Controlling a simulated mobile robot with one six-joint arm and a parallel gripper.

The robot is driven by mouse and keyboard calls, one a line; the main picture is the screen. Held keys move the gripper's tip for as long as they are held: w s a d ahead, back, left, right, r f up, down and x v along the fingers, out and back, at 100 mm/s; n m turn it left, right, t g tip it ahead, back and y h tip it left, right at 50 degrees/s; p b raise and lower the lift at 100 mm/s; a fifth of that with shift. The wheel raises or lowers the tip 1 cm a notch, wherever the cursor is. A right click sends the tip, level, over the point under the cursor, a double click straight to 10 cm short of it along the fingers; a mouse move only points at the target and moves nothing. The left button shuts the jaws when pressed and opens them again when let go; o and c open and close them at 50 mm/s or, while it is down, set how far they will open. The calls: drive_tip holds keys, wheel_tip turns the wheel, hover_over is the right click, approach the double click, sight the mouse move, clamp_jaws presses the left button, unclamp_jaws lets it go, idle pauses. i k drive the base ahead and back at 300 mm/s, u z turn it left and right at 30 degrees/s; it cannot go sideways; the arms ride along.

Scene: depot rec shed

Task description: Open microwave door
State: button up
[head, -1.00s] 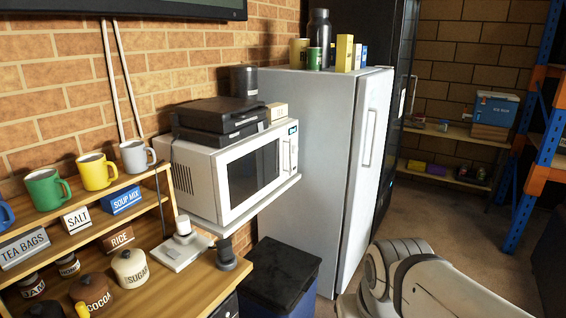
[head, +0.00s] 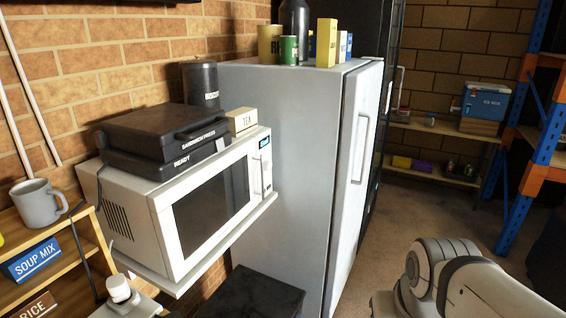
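A white microwave (head: 143,215) sits on a wall shelf in the left half of the head view. Its dark-windowed door (head: 212,207) is closed, with a vertical handle (head: 256,171) near its right edge. A small display and control strip (head: 265,165) lie right of the handle. Part of my arm shows at the lower right, well apart from the microwave. My gripper is out of the picture.
A black sandwich press (head: 165,138), a tea box (head: 241,120) and a dark canister (head: 200,84) stand on the microwave. A white fridge (head: 290,150) stands close on its right. A dark bin (head: 255,293) is below. Floor at centre right is clear.

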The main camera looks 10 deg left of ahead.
sight(193, 213)
drive_tip(key=u, duration=0.2)
drive_tip(key=i, duration=0.9)
drive_tip(key=u, duration=0.65)
